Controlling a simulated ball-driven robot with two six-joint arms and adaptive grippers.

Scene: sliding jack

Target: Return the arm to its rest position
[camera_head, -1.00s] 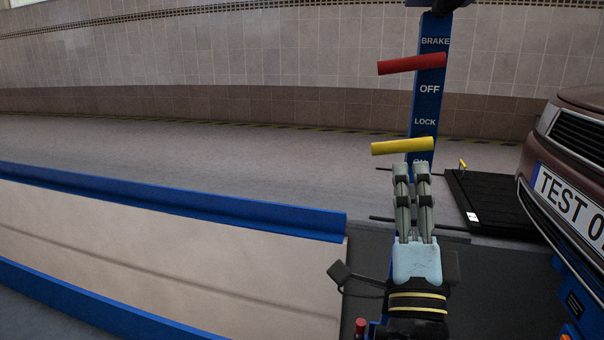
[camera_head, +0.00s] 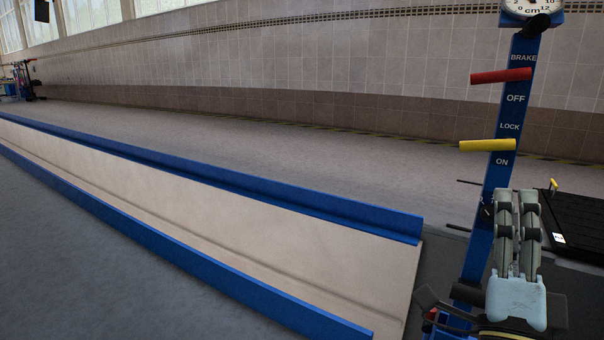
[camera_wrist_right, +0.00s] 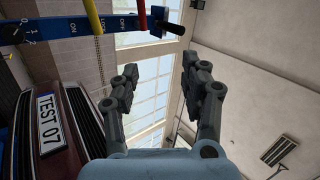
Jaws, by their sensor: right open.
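My right gripper (camera_head: 517,205) is at the lower right of the head view, pointing up, in front of the blue jack post (camera_head: 498,180). In the right wrist view its two fingers (camera_wrist_right: 165,95) stand apart with nothing between them. The post carries a red lever (camera_head: 500,75) near BRAKE and OFF and a yellow lever (camera_head: 487,145) between LOCK and ON. The gripper is below both levers and apart from them. The wrist view also shows the yellow lever (camera_wrist_right: 92,15) and the red lever (camera_wrist_right: 141,14) at the top. My left gripper is not in view.
A long ramp with blue rails (camera_head: 250,180) crosses the floor to the left. A gauge (camera_head: 533,6) tops the post. A black platform (camera_head: 580,225) lies at the right. A car with a TEST 07 plate (camera_wrist_right: 48,122) shows in the wrist view.

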